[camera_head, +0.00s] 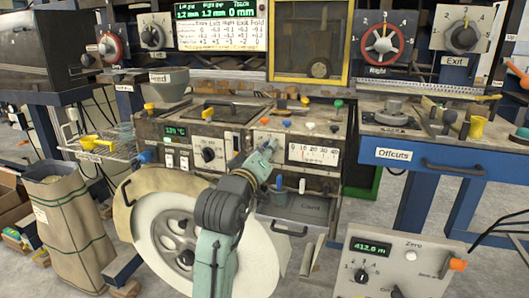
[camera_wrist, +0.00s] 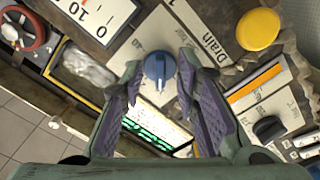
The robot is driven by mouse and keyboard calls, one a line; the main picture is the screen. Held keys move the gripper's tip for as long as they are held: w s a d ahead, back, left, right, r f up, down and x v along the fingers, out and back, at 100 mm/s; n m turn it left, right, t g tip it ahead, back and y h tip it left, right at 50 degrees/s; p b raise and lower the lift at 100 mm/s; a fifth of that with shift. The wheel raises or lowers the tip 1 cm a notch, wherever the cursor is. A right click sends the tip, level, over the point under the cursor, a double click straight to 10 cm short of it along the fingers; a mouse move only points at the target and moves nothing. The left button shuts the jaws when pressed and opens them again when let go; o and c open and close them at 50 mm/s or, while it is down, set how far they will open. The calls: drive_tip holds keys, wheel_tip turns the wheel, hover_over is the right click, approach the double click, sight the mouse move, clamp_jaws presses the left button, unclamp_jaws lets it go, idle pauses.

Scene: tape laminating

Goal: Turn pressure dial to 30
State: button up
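A blue knob (camera_wrist: 160,68) with a grey rim sits on a light panel in the wrist view, between my fingertips. My gripper (camera_wrist: 160,80) is open, with one finger on each side of the knob; a gap shows around it. In the head view my gripper (camera_head: 264,152) is over the machine's front panel and hides the knob. A white pressure gauge (camera_head: 314,154) with numbers from 0 to 40 is just right of my gripper. Its 0 and 10 end (camera_wrist: 95,20) shows at the upper left of the wrist view. The needle's reading is too small to tell.
In the wrist view, a yellow button (camera_wrist: 258,29) is at the upper right and a black knob (camera_wrist: 268,129) is at the right. A large white reel (camera_head: 170,235) stands in front of the machine. A blue Offcuts table (camera_head: 430,160) is at the right.

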drive_tip(key=shift+c, duration=0.3)
clamp_jaws()
idle(0.5)
drive_tip(key=m+b, duration=0.6)
drive_tip(key=m, duration=1.1)
drive_tip(key=shift+m, duration=0.3)
idle(0.5)
